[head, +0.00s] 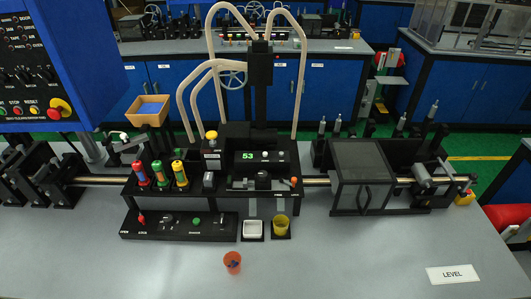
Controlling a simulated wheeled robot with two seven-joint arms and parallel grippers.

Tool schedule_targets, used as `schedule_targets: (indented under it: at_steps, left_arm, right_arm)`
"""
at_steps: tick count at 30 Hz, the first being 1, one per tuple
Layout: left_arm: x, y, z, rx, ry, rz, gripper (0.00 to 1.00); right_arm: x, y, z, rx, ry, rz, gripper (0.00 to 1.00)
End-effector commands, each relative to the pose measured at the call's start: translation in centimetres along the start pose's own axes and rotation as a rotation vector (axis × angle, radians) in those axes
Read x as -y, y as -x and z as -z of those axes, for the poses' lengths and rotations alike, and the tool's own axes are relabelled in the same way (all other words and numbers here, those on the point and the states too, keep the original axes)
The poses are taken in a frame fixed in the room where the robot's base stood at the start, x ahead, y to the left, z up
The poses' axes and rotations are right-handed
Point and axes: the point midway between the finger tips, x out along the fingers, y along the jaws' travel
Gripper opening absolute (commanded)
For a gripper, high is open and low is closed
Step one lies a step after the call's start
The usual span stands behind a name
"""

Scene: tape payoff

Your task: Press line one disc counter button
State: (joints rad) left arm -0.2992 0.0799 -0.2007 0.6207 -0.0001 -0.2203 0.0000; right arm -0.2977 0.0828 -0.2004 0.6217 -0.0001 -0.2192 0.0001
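A black machine stands on the grey table. Its small counter display (248,156) shows 53 in green digits, near the middle of the picture. Just right of the digits is a small pale round button (265,156) on the same dark panel. Its label is too small to read, so I cannot tell for certain that it is the line one disc counter button. A yellow mushroom knob (211,135) stands to the upper left of the display. Neither of my grippers shows in the head view, and nothing covers the display.
Red, green and yellow bottles (160,174) stand left of the display. A low black control panel (180,226), a white dish (253,229), a yellow cup (281,225) and an orange cup (232,262) are in front. The front table is mostly free.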

Motion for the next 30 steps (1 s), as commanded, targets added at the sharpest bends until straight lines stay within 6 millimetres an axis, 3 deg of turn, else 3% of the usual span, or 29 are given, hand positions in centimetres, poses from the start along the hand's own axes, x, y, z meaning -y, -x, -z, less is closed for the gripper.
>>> schedule_targets:
  at_steps: [1,3,30]
  left_arm:
    - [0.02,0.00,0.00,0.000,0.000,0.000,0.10]
    - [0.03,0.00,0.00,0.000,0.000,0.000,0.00]
    - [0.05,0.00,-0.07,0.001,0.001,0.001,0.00]
  right_arm:
    - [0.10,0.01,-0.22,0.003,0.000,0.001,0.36]
    - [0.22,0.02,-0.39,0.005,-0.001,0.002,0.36]
    - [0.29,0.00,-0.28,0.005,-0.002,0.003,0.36]
